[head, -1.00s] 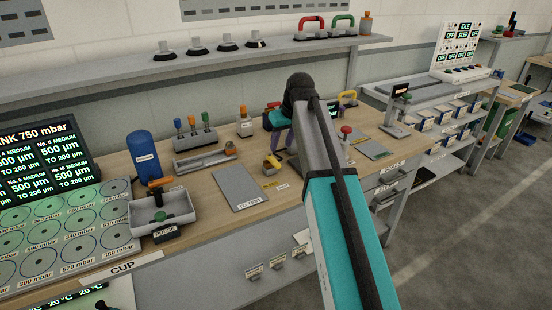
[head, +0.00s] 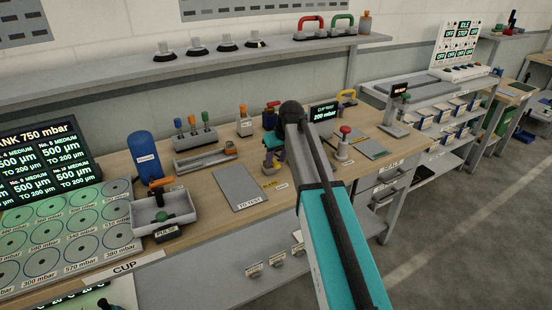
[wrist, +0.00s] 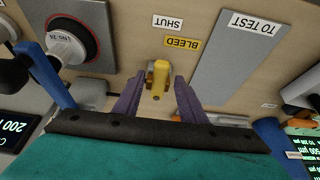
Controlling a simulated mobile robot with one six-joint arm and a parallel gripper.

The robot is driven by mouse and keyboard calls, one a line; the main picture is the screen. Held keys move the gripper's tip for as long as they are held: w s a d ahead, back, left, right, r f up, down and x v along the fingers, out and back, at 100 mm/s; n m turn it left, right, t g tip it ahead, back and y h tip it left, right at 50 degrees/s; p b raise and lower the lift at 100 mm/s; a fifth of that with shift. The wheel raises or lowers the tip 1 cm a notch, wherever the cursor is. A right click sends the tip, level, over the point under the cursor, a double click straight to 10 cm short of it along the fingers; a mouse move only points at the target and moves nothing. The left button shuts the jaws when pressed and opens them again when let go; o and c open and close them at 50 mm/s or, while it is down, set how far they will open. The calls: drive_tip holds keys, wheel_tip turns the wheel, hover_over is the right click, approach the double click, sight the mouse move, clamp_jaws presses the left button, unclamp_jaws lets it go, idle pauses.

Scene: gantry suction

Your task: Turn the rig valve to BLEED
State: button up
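The rig valve's yellow handle (wrist: 159,76) shows in the wrist view between my gripper's two purple fingers (wrist: 157,92). The fingers are spread, with a gap on each side of the handle. A yellow BLEED label (wrist: 181,44) and a white SHUT label (wrist: 168,22) lie on the bench just beyond the valve. In the head view, my gripper (head: 272,160) is low over the bench at the valve and hides most of it. The BLEED label (head: 269,186) shows just in front. Which label the handle points to is unclear.
A grey TO TEST plate (head: 238,188) lies left of the valve. A CUP TEST screen (head: 325,111) and a red-topped post (head: 345,140) stand to the right. In the wrist view, a round cup on a dark pad (wrist: 70,42) is close to the left.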

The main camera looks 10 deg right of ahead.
drive_tip(key=shift+f, duration=0.15)
clamp_jaws()
